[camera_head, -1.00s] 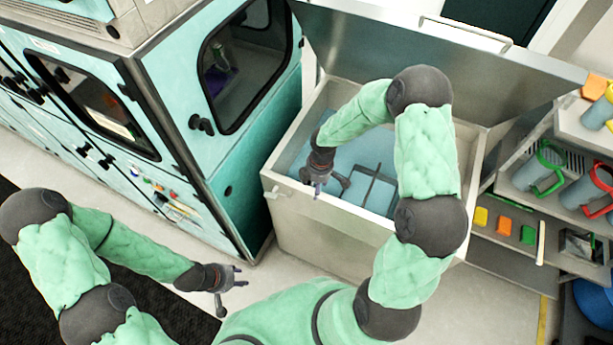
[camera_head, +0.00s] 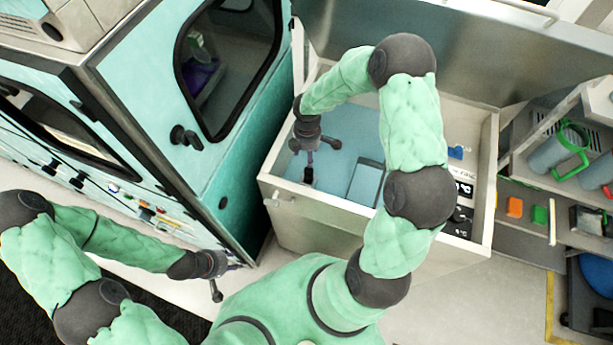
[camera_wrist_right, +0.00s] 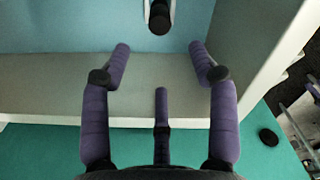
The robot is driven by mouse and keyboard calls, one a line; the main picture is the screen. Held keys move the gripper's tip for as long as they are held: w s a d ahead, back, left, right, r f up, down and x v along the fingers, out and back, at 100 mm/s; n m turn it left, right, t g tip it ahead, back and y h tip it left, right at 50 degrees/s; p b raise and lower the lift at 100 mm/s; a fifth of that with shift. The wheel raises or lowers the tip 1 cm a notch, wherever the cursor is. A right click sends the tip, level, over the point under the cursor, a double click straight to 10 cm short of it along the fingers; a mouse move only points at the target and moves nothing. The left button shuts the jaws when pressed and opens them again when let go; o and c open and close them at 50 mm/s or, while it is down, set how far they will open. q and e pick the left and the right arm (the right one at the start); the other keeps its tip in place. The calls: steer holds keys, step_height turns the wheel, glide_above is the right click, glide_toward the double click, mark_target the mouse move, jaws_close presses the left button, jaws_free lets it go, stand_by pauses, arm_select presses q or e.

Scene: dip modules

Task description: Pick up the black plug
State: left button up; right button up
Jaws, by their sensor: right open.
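The black plug (camera_wrist_right: 159,18) shows at the top middle of the right wrist view, partly cut off by the frame edge, over the blue floor of the metal bin. My right gripper (camera_wrist_right: 163,72) is open around empty space, its purple fingers spread, and the plug lies beyond the fingertips. In the head view my right gripper (camera_head: 313,158) is inside the bin near its front left corner. A small dark shape is below its fingers; I cannot tell whether it is the plug.
The metal bin (camera_head: 345,203) has raised walls and an open lid (camera_head: 440,50) behind. A grey block (camera_head: 366,182) and black-and-white items (camera_head: 462,200) lie inside. A teal cabinet (camera_head: 235,150) stands close on the left. Shelves with mugs (camera_head: 560,150) are at right.

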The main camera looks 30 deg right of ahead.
mark_target(307, 169)
step_height(307, 169, down, 4)
steer(key=b, duration=0.3)
steer(key=shift+r, duration=0.1)
step_height(307, 169, down, 6)
steer(key=shift+r+b, duration=0.1)
steer(key=shift+b, duration=0.35)
step_height(307, 169, down, 5)
steer(key=shift+s+b, duration=0.15)
steer(key=shift+b, duration=0.35)
jaws_close()
